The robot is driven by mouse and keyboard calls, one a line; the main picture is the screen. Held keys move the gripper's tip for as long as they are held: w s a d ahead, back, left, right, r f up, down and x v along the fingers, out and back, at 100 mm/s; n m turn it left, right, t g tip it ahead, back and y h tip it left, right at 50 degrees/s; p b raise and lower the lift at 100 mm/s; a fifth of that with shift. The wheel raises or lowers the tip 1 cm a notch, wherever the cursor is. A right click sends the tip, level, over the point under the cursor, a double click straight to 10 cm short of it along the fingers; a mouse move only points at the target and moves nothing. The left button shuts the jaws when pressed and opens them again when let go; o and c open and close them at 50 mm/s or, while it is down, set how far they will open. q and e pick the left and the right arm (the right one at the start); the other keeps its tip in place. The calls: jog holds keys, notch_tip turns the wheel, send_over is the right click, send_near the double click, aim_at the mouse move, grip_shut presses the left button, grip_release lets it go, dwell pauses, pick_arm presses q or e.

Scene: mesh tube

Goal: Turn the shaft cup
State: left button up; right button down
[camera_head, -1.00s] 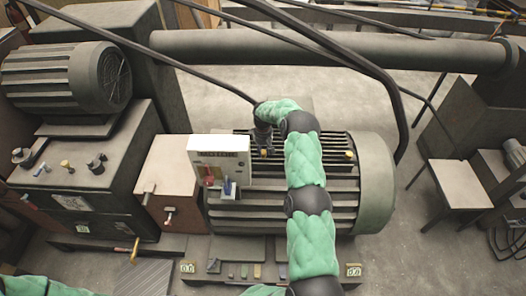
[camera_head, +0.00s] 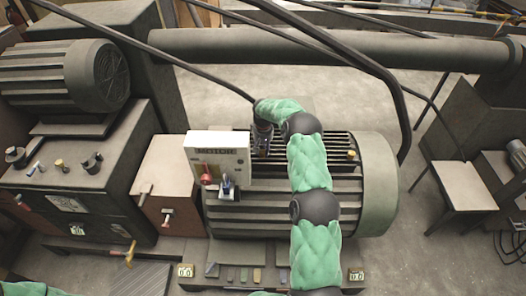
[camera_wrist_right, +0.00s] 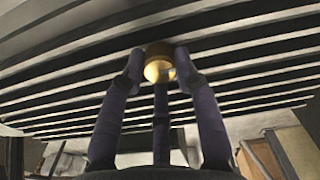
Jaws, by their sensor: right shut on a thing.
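A small brass cup (camera_wrist_right: 160,64) sits against the ribbed grey motor casing in the right wrist view. The dark fingers of my right gripper (camera_wrist_right: 158,70) are closed around it from both sides, with a third finger behind it. In the head view my right gripper (camera_head: 263,143) points down at the top of the motor (camera_head: 372,190), just right of the white box, and hides the cup there. A second brass cup (camera_head: 351,155) stands free on the motor further right. My left gripper is out of view.
A white box (camera_head: 217,146) with a red and a blue lever stands close left of my right gripper. Dark cables cross above the motor. A control cabinet (camera_head: 60,185) stands at left and a chair (camera_head: 460,185) at right.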

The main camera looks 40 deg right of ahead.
aim_at(263, 151)
jog(key=shift+f+m, duration=0.1)
jog(key=shift+m, duration=0.2)
jog(key=c, duration=0.9)
grip_release()
notch_tip(263, 151, up, 12)
jog(key=shift+s, duration=0.1)
dwell(0.4)
